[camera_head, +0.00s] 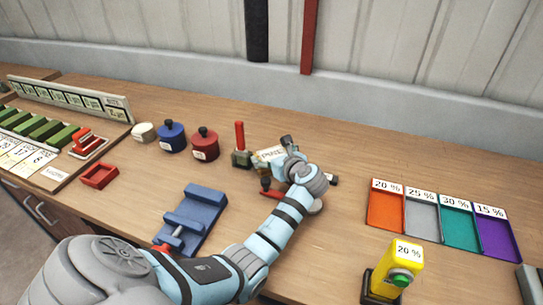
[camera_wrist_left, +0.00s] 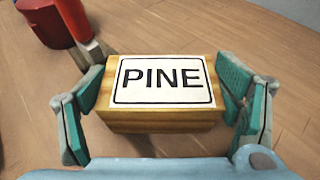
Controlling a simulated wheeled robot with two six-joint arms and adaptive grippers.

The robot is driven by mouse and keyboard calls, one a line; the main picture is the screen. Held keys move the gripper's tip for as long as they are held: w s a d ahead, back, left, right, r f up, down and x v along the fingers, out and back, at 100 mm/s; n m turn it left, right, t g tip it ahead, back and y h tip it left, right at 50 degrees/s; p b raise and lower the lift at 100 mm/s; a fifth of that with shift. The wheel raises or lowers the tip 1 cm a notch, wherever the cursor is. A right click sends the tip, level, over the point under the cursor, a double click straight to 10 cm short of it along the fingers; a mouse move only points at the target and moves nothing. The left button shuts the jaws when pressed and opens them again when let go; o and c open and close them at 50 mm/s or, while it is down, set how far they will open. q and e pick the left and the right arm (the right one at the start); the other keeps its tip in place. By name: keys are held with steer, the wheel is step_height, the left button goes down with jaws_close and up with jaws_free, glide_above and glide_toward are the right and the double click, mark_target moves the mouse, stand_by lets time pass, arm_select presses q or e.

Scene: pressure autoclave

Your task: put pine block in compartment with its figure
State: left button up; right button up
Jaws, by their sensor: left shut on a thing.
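The pine block (camera_wrist_left: 165,118) is a wooden block with a white label reading PINE on top. My left gripper (camera_wrist_left: 163,105) is shut on its two sides, and the block looks level. In the head view the block (camera_head: 268,154) is partly hidden by my left gripper (camera_head: 283,160). I cannot tell whether it touches the bench. A yellow meter (camera_head: 397,265) at the front right shows 20 %. At the right are compartments labelled 20 % in orange (camera_head: 385,210), 25 % in grey (camera_head: 422,217), 30 % in teal (camera_head: 460,228) and 15 % in purple (camera_head: 498,240). The compartments look empty.
A blue vise-like fixture (camera_head: 195,218) lies left of my left arm. A red post on a green base (camera_head: 240,145) stands close left of the block. Red (camera_head: 205,145) and blue (camera_head: 172,138) knobbed pots stand further left. Bench between gripper and compartments is mostly clear.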

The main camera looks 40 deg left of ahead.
arm_select(q)
steer(key=o, duration=1.2)
